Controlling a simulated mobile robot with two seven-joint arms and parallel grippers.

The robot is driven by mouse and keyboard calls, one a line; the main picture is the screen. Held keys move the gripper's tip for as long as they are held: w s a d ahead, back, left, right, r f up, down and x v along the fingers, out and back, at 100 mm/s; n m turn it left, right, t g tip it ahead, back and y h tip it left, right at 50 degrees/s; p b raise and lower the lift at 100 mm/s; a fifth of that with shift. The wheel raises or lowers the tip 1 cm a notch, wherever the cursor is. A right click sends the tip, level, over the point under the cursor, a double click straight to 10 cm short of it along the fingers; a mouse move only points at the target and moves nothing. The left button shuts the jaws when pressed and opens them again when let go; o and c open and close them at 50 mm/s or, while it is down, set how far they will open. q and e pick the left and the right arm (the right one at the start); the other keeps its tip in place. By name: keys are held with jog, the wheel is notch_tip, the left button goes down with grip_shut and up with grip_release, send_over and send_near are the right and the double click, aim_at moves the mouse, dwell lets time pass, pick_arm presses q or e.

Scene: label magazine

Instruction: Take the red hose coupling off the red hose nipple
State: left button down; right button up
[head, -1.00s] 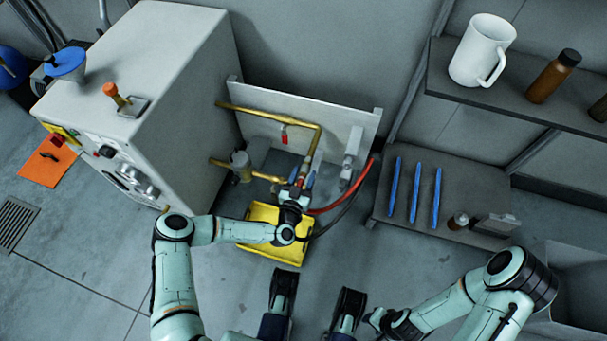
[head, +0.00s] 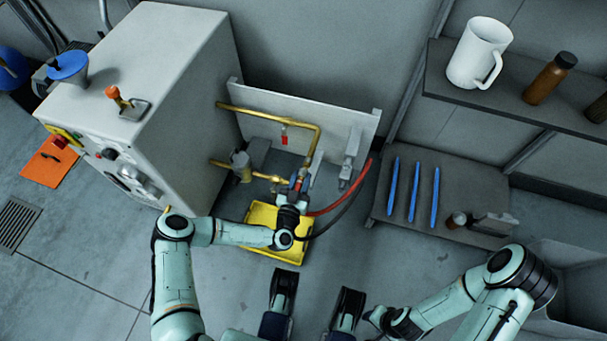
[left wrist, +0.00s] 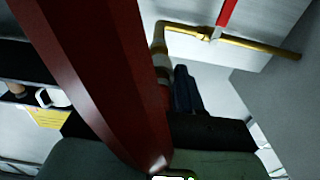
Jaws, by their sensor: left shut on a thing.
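My left gripper (head: 298,185) is at the lower end of the brass pipe, shut on the red hose coupling (head: 295,181). The coupling is small and mostly covered by the fingers in the head view. The red hose (head: 334,205) curves away to the right from there. In the left wrist view a broad dark red shape, probably the hose, crosses close to the camera. Behind it a small red part (left wrist: 162,97) shows below the brass pipe. I cannot make out the red nipple separately or whether it touches the coupling. My right gripper is near the bottom centre, its jaws unclear.
A yellow tray (head: 259,247) lies on the floor below the left gripper. A dark hose (head: 338,217) runs beside the red one. A pale back panel (head: 350,117) carries the brass pipe (head: 270,113). A white cabinet (head: 180,90) stands left, a shelf with blue rods (head: 413,195) right.

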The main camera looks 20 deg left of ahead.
pick_arm(q)
jog(key=shift+s+f+p, duration=0.15)
jog(key=shift+s+p, duration=0.85)
jog(key=shift+s, duration=0.95)
